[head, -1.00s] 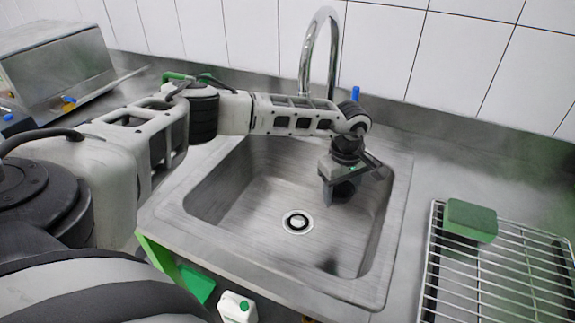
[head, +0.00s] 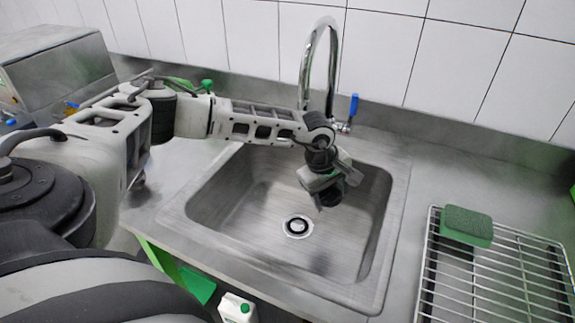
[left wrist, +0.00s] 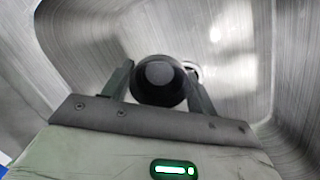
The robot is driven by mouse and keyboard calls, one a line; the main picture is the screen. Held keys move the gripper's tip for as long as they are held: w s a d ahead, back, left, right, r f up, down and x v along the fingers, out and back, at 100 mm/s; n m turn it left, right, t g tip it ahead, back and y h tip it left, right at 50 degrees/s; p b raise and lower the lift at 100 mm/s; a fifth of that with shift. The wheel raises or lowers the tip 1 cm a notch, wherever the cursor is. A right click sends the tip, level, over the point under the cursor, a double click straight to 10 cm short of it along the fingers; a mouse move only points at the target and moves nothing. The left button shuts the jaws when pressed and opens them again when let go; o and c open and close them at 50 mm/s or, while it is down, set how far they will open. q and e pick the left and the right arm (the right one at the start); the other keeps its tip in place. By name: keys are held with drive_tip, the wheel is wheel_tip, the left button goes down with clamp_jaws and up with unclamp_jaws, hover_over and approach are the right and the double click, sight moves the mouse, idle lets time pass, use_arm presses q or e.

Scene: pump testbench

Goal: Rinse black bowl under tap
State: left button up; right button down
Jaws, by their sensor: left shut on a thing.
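My left gripper (head: 322,197) hangs inside the steel sink (head: 245,205), up and to the right of the drain (head: 297,227) in the head view. It is shut on the black bowl (head: 333,194), which is small and partly hidden by the gripper. In the left wrist view the bowl (left wrist: 160,82) sits between the two fingers, with the sink wall behind it. The chrome tap (head: 333,55) arches behind the sink, its lower part partly behind my left arm. Its blue lever (head: 354,104) points up. I see no water stream. My right gripper is not in view.
A wire drying rack (head: 490,275) stands right of the sink, with a green sponge (head: 467,225) on its far left corner. A steel box (head: 62,72) stands at the back left. A white bottle (head: 236,308) is below the front edge.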

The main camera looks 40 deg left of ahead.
use_arm(q)
drive_tip(key=shift+s+a+r+t+h, duration=0.2)
drive_tip(key=shift+s+a+t+h, duration=0.15)
drive_tip(key=shift+s+t, duration=0.2)
drive_tip(key=shift+s+a+r+t+h, duration=0.2)
drive_tip(key=shift+s+a+t+h, duration=0.15)
drive_tip(key=shift+s+t, duration=0.2)
drive_tip(key=shift+s+a+r+t+h, duration=0.25)
drive_tip(key=shift+s+a+t+h, duration=0.15)
drive_tip(key=shift+s+t, duration=0.35)
